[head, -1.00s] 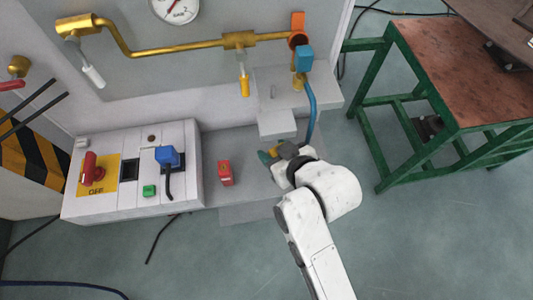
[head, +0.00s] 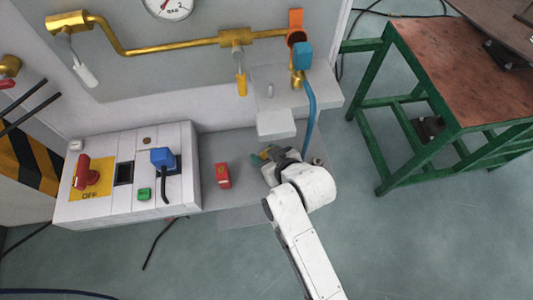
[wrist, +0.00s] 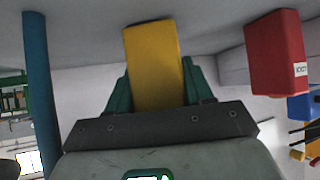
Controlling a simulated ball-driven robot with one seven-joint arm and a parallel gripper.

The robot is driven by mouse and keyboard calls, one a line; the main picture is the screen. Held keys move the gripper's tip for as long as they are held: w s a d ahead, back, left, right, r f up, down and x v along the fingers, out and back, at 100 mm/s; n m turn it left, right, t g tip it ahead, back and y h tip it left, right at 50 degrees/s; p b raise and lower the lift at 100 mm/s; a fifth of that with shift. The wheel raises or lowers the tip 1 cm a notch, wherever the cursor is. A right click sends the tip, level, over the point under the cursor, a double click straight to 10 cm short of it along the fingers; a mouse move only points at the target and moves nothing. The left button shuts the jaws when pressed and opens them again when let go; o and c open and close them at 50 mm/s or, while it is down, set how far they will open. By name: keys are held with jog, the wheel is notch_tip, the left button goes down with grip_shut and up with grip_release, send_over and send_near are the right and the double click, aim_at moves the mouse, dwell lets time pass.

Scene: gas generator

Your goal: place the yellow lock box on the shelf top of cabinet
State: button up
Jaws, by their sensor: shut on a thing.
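The yellow lock box (wrist: 153,66) is between the green fingers of my gripper (wrist: 158,85) in the wrist view. The fingers are shut on its two sides, and its far end points at a grey surface; I cannot tell whether it touches. In the head view my gripper (head: 263,157) is over the low grey cabinet shelf top (head: 237,148), right of the red box. Only a small bit of yellow shows there; my wrist hides most of the box.
A red box (head: 222,175) stands on the shelf, also at right in the wrist view (wrist: 275,52). A blue hose (head: 309,115) hangs close right of my gripper. A raised grey ledge (head: 285,121) is just behind. A switch panel (head: 120,200) stands left.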

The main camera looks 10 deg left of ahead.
jog(key=shift+f, duration=0.1)
jog(key=o, duration=1.3)
jog(key=shift+s+d+r, duration=0.15)
jog(key=shift+r, duration=0.15)
jog(key=p+v, duration=0.2)
jog(key=v, duration=0.9)
jog(key=shift+s+d+r, duration=0.1)
jog(key=shift+s+r, duration=0.05)
